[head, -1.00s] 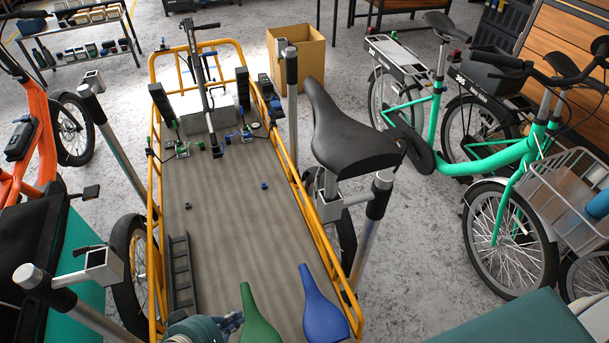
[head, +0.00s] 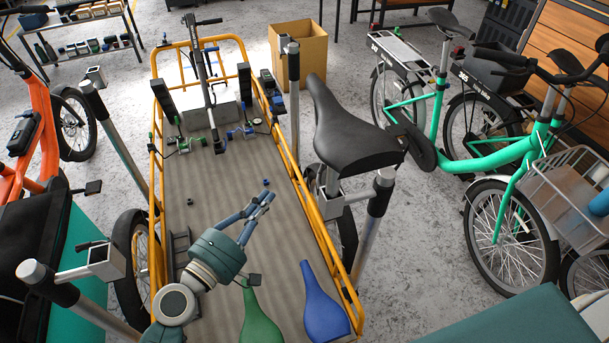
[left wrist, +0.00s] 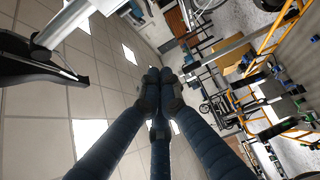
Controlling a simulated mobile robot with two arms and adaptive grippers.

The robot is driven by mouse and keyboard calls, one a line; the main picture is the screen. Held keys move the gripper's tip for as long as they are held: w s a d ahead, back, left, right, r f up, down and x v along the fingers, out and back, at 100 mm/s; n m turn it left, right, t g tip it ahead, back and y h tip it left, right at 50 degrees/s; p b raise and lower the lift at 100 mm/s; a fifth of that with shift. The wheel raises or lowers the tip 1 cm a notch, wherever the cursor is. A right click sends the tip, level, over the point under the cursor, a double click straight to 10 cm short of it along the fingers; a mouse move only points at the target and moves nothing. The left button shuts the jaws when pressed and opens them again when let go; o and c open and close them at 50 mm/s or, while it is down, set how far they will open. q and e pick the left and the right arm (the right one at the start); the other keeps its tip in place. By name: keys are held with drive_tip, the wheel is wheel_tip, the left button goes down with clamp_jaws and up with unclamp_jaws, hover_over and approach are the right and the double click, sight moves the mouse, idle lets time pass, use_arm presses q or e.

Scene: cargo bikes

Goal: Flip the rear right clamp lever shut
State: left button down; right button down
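My left gripper (head: 266,198) reaches in over the middle of the cargo bed (head: 215,185). Its blue-grey fingers point forward, close together, with nothing seen between them. In the left wrist view the fingers (left wrist: 158,75) meet at the tips. Small green (head: 186,146) and blue (head: 243,132) clamp-like parts sit at the bed's far end, beyond the fingertips and apart from them. They are too small to tell which is the rear right clamp lever or how it stands. My right gripper is not in view.
A yellow rail (head: 290,165) borders the bed. A black saddle (head: 345,135) and a stand post (head: 292,90) stand right of it. Green (head: 260,318) and blue (head: 322,308) saddle-shaped pieces lie near its front. A cardboard box (head: 300,50) stands behind.

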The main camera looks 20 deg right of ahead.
use_arm(q)
drive_tip(key=w+d+p, duration=0.2)
drive_tip(key=w+d, duration=0.2)
drive_tip(key=d, duration=0.6)
drive_tip(key=shift+w+d+p, duration=0.25)
drive_tip(key=shift+d+p, duration=0.05)
drive_tip(key=shift+d, duration=0.1)
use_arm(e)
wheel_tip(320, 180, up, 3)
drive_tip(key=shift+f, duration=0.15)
use_arm(q)
drive_tip(key=shift+a, duration=0.1)
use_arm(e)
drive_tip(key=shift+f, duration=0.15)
